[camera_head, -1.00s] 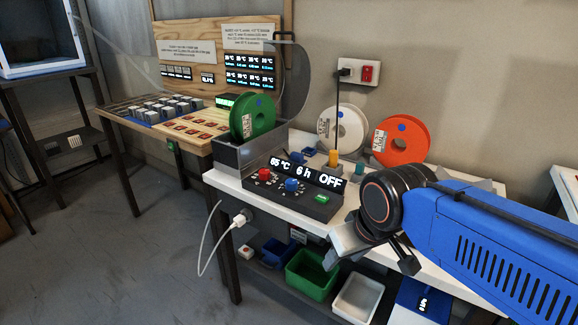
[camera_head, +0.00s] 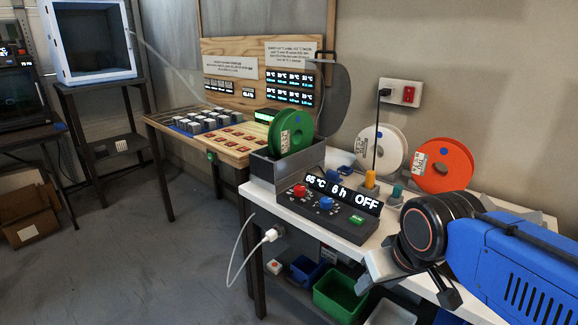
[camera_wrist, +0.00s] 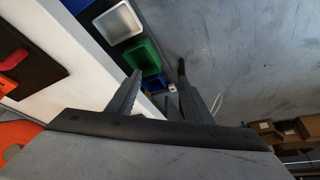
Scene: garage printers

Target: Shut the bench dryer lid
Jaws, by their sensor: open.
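The bench dryer (camera_head: 262,170) is a grey box on the white bench, with a green spool (camera_head: 291,133) standing in it. Its lid (camera_head: 333,105) is a smoky see-through panel, raised upright at the back right of the box. The dryer's control panel (camera_head: 335,208) in front reads 65 °C, 6 h, OFF. My gripper (camera_wrist: 160,75) is open and empty in the wrist view. In the head view it is at the bench's front edge, right of the dryer and apart from it, partly hidden by my wrist. The lid is not in the wrist view.
A white spool (camera_head: 392,150) and an orange spool (camera_head: 457,168) stand behind, by the wall. A black cable hangs from the wall socket (camera_head: 401,93). A green bin (camera_head: 338,292) sits below the bench. Open floor (camera_head: 140,260) lies to the left.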

